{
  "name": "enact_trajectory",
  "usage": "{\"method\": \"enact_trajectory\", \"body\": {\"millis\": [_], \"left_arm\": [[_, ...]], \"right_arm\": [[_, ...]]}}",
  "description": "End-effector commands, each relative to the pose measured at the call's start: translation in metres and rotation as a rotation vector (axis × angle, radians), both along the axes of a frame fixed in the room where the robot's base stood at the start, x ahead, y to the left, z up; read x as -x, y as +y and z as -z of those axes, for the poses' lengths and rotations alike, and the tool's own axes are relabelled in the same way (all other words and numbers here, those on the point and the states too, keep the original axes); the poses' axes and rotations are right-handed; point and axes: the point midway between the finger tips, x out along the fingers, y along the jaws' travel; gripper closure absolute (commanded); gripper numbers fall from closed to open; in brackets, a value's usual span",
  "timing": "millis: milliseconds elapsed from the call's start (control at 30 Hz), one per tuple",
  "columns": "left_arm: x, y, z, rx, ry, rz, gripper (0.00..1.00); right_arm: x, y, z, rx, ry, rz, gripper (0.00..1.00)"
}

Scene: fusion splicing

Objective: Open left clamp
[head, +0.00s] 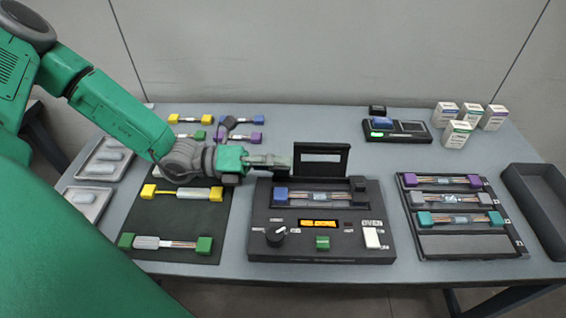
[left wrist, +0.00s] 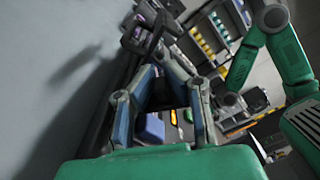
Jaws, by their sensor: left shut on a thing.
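The black fusion splicer (head: 262,222) stands at the middle of the table with its lid (head: 321,158) raised. A fibre piece (head: 318,197) lies across its top, with a blue block (head: 280,195) at the left end and a dark block (head: 357,184) at the right. My left gripper (head: 283,163) reaches in from the left at the splicer's upper left corner. It is shut on a dark part, the left clamp (head: 284,173), above the blue block. In the left wrist view the fingers (left wrist: 165,85) partly hide this part. My right arm (left wrist: 272,60) shows there; its jaws are unclear.
Left of the splicer, a dark mat (head: 172,228) holds fibre pieces with yellow and green ends. A tray (head: 475,246) with more pieces lies at the right, beside an empty dark bin (head: 540,190). Small white boxes (head: 458,134) and a black device (head: 397,136) stand behind.

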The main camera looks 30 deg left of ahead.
Motion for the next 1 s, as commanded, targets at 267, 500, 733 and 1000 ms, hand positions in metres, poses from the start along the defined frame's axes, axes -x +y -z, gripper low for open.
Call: {"method": "enact_trajectory", "body": {"millis": [267, 500, 733, 1000], "left_arm": [[-0.011, 0.008, 0.001, 0.132, 0.221, -0.007, 1.00], [-0.018, 0.013, 0.004, 0.243, 0.402, -0.008, 1.00], [-0.023, 0.016, 0.008, 0.324, 0.536, -0.008, 1.00], [-0.026, 0.018, 0.010, 0.379, 0.624, -0.009, 1.00]], "right_arm": [[0.000, 0.000, -0.008, 0.000, 0.000, 0.000, 1.00], [0.000, 0.000, -0.012, 0.000, 0.000, 0.000, 1.00], [0.000, 0.000, -0.014, 0.000, 0.000, 0.000, 1.00], [0.000, 0.000, -0.015, 0.000, 0.000, 0.000, 1.00]]}}
